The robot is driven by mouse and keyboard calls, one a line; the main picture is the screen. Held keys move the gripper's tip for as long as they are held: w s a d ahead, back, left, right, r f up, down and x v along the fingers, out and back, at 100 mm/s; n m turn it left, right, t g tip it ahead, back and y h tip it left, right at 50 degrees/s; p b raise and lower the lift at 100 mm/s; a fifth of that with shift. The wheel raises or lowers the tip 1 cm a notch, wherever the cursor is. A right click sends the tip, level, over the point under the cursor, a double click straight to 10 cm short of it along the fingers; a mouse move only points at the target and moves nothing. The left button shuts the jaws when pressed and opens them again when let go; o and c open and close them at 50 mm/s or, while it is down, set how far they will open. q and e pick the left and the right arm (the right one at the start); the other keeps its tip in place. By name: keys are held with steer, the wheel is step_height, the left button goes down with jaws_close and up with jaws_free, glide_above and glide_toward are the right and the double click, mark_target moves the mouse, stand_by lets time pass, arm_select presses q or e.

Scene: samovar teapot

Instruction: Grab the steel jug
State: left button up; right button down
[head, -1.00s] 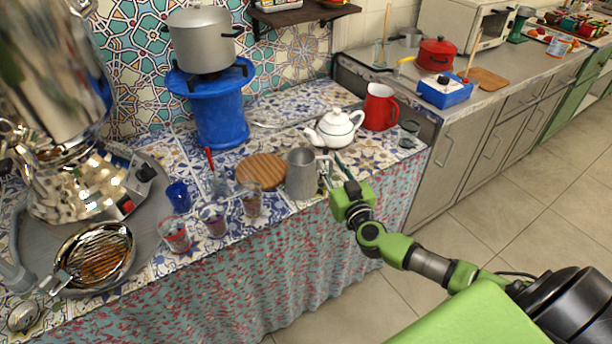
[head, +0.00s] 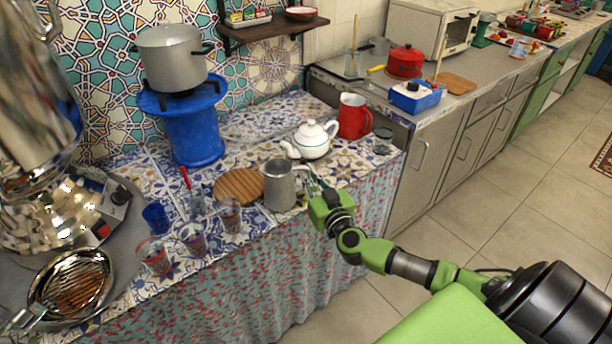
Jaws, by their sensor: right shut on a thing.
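The steel jug (head: 279,186) stands upright on the tiled counter in the head view, beside a round wooden board. Its handle is on the right side. My right gripper (head: 312,184) reaches in from the right at the handle and is shut on it. The fingertips are small and partly hidden against the handle. My left gripper is not in view.
A white teapot (head: 312,140) and a red jug (head: 354,117) stand behind the gripper. The wooden board (head: 238,186) lies close on the left, with several glasses (head: 193,238) in front. A large samovar (head: 50,200) stands at the far left.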

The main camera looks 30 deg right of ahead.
steer(key=shift+r+p, duration=0.4)
steer(key=shift+r, duration=0.55)
steer(key=s+a+r+p, duration=0.4)
steer(key=s+r, duration=0.6)
steer(key=s, duration=0.3)
steer(key=shift+a+r+p, duration=0.2)
steer(key=shift+r+p, duration=0.05)
steer(key=shift+p, duration=0.1)
steer(key=shift+s, duration=0.1)
stand_by(0.7)
